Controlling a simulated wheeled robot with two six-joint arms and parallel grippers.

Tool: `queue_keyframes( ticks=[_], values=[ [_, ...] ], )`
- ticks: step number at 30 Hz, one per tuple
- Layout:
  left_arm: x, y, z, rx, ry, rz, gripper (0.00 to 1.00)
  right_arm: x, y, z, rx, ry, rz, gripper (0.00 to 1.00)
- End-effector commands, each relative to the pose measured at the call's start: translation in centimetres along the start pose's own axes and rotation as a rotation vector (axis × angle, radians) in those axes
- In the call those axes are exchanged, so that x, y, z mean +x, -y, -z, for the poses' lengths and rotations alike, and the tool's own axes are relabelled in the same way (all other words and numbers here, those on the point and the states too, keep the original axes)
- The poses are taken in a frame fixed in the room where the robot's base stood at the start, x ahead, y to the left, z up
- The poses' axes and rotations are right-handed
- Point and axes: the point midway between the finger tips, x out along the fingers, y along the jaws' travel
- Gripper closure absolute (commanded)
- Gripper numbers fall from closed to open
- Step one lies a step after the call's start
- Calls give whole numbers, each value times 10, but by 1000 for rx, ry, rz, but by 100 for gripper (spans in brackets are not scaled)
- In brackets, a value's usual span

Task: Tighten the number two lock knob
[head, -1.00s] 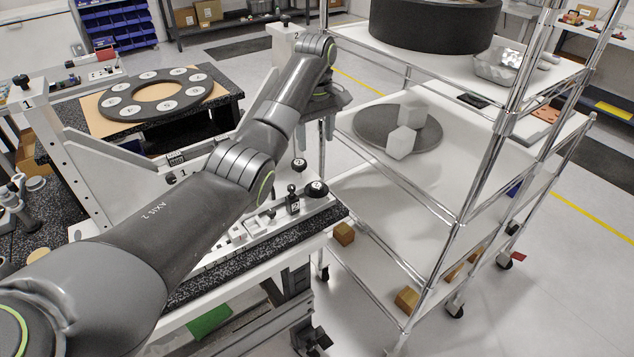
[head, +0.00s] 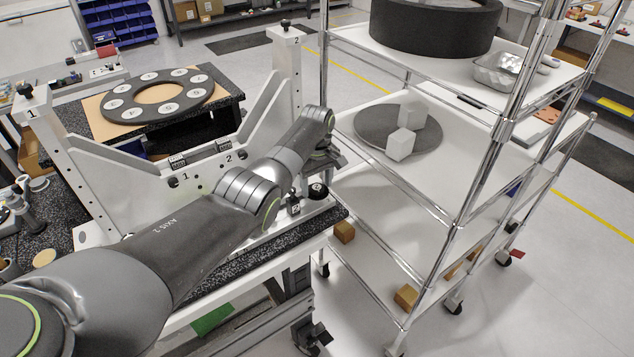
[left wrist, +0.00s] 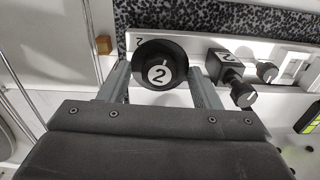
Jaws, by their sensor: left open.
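The black round knob marked 2 (left wrist: 160,74) sits on the light rail of the fixture; it shows in the head view (head: 318,191) at the rail's right end. My left gripper (left wrist: 159,66) is open, with one finger on each side of this knob and small gaps visible. Whether the fingertips are down at the knob's height I cannot tell. In the head view the left gripper (head: 322,172) is just above the knob, pointing down, partly hidden by my arm. My right gripper is out of view.
Beside the knob stands a small black block marked 2 with a handle (left wrist: 228,72). The mirror fixture's post 2 (head: 286,75) rises behind my arm. A chrome wire cart (head: 455,225) stands close on the right. A ring with white discs (head: 158,96) lies on the back table.

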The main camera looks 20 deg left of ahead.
Motion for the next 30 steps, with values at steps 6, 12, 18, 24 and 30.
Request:
queue_keyframes(
  ticks=[6, 12, 18, 24, 30],
  values=[
    [0, 0, 0, 0, 0, 0, 52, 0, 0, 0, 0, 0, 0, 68],
    [0, 0, 0, 0, 0, 0, 78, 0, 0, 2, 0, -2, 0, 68],
    [-1, 0, 0, 3, 1, 0, 87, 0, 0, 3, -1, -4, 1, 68],
    [-1, 0, 0, 46, 1, 0, 87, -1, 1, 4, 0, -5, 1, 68],
    [-2, 0, 0, 160, 1, 0, 87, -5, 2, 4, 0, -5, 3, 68]
  ],
)
